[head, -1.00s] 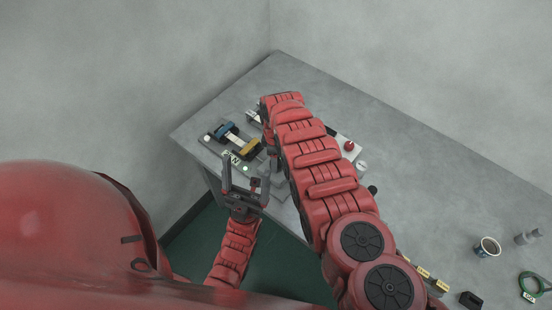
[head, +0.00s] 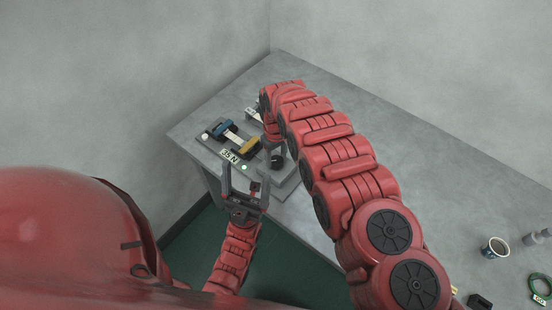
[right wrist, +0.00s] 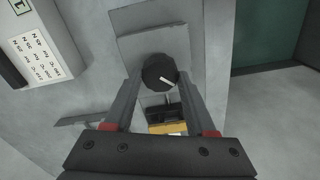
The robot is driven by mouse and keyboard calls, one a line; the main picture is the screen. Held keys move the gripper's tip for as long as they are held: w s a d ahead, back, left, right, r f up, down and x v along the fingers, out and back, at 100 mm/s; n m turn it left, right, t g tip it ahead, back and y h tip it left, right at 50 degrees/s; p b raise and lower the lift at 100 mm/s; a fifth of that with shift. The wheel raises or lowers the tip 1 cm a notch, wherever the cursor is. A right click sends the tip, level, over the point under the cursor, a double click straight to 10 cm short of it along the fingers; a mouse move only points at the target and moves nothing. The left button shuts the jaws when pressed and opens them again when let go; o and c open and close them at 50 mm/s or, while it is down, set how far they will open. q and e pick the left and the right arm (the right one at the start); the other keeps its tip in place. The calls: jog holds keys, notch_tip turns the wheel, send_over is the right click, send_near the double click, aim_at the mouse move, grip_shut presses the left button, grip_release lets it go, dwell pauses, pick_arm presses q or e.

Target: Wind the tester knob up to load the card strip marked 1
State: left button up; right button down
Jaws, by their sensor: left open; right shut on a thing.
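The tester display (head: 230,156) seems to read 35 N. The black knob (right wrist: 157,71) has a white pointer line and shows in the right wrist view. My right gripper (right wrist: 159,78) is shut on the knob, one finger on each side. My left gripper (head: 245,170) is open and empty, in front of the tester and close to its near edge.
A cup (head: 495,247), a grey fitting (head: 538,237), a green ring (head: 540,285) and a dark block (head: 480,301) are at right. My right arm hides the middle of the table.

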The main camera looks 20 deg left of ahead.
aim_at(276, 160)
dwell(0.4)
jog(key=shift+c, duration=1.1)
grip_release()
jog(key=shift+r, duration=0.1)
jog(key=shift+w+r+b, duration=0.1)
jog(key=shift+r+b, duration=0.2)
jog(key=shift+r, duration=0.05)
notch_tip(276, 160, up, 6)
jog(key=shift+f+b, duration=0.1)
jog(key=shift+b, duration=0.65)
notch_tip(276, 160, up, 11)
jog(key=p, duration=0.7)
jog(key=shift+f+p, duration=0.2)
jog(key=shift+p, duration=0.15)
